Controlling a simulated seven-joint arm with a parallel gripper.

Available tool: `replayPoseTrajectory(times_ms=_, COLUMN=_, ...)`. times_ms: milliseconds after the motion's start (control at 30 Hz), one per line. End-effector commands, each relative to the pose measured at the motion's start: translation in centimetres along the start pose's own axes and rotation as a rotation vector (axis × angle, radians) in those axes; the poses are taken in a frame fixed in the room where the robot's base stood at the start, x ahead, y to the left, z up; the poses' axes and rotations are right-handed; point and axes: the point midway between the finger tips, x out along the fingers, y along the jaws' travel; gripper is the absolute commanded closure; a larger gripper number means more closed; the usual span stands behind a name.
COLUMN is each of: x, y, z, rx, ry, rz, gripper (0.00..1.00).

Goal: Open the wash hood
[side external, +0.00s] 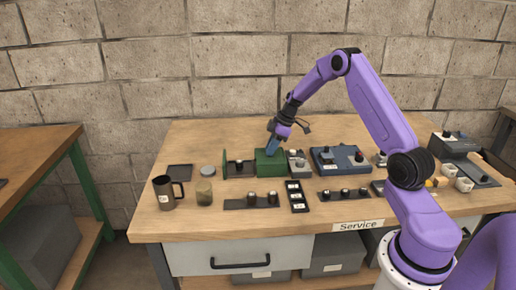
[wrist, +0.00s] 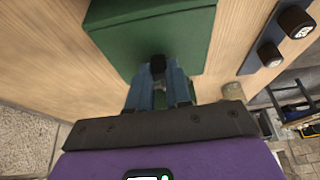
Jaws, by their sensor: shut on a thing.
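The wash hood appears to be the green box (side external: 270,165) near the middle of the bench. It fills the top of the wrist view (wrist: 150,28). A small black knob (wrist: 158,64) sticks out from its face. My gripper (side external: 271,147) reaches down to the top of the green box. In the wrist view, the blue fingers of my gripper (wrist: 159,80) are shut on the black knob, one on each side. To the left of the box is a dark unit (side external: 239,167) with a green upright end plate (side external: 224,164). The inside of the box is hidden.
A grey unit (side external: 298,165) and a blue control box (side external: 338,159) stand to the right. Low knob strips (side external: 250,202) and a dark switch panel (side external: 297,196) lie in front. A mug (side external: 166,193) and jar (side external: 204,192) stand at left. Bench (side external: 225,135) behind is clear.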

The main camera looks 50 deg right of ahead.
Motion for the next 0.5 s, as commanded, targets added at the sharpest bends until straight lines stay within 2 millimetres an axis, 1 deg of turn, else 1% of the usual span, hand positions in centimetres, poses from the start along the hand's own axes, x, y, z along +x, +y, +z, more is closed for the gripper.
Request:
replayPoseTrajectory(times_ms=300, x=-0.12, y=0.01, z=0.18, rx=-0.001, ry=0.001, rz=0.001, gripper=1.00)
replayPoseTrajectory(times_ms=333, x=-0.12, y=0.01, z=0.18, rx=-0.001, ry=0.001, rz=0.001, gripper=0.75)
replayPoseTrajectory(times_ms=400, x=-0.11, y=0.01, z=0.16, rx=-0.001, ry=0.001, rz=0.001, gripper=0.55)
replayPoseTrajectory(times_ms=500, x=-0.10, y=0.00, z=0.16, rx=-0.001, ry=0.001, rz=0.001, gripper=0.55)
